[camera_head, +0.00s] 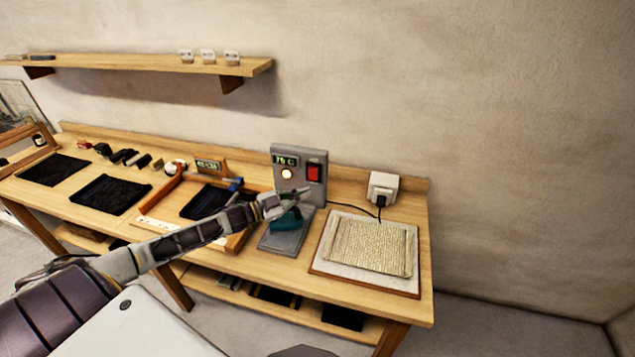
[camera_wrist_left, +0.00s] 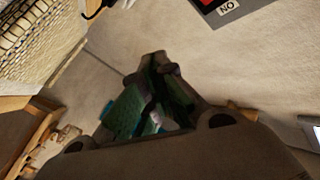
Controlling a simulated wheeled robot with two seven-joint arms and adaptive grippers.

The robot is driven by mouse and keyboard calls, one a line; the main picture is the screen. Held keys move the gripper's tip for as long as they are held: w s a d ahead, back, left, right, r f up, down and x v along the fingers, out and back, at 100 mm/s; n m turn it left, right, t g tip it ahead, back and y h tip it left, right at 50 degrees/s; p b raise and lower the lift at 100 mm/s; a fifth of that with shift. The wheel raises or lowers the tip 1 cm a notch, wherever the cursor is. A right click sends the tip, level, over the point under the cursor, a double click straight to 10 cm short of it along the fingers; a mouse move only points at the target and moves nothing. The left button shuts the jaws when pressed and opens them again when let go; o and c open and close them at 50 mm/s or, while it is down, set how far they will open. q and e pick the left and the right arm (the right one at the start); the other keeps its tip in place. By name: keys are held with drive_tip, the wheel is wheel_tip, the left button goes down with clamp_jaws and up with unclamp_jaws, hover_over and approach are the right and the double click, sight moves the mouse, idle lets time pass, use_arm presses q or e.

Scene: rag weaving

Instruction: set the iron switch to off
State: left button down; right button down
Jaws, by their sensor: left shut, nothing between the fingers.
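The iron switch (camera_head: 314,173) is a red rocker on the right half of an upright grey control box (camera_head: 283,150). The box has a small display and a lit orange lamp. In the left wrist view, part of the red switch (camera_wrist_left: 207,2) shows at the top edge, beside an upside-down "ON" label (camera_wrist_left: 227,8). My left gripper (camera_head: 306,191) is shut and empty, just below and in front of the switch; I cannot tell whether it touches the box. Its dark fingers (camera_wrist_left: 155,62) show in the left wrist view. My right gripper is not in view.
A teal iron (camera_head: 290,220) rests on a grey stand (camera_head: 283,243), partly behind my left gripper. To the right, a woven piece (camera_head: 370,247) lies on a pale board (camera_head: 320,262). A white wall socket (camera_head: 383,183) holds a black plug. Dark cloths and frames fill the bench's left.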

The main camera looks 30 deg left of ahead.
sight(313, 174)
use_arm(q)
drive_tip(key=shift+a+f+n+y, duration=0.2)
drive_tip(key=shift+a+n+y, duration=0.1)
drive_tip(key=shift+n, duration=0.1)
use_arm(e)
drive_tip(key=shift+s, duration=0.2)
use_arm(q)
drive_tip(key=shift+w, duration=0.1)
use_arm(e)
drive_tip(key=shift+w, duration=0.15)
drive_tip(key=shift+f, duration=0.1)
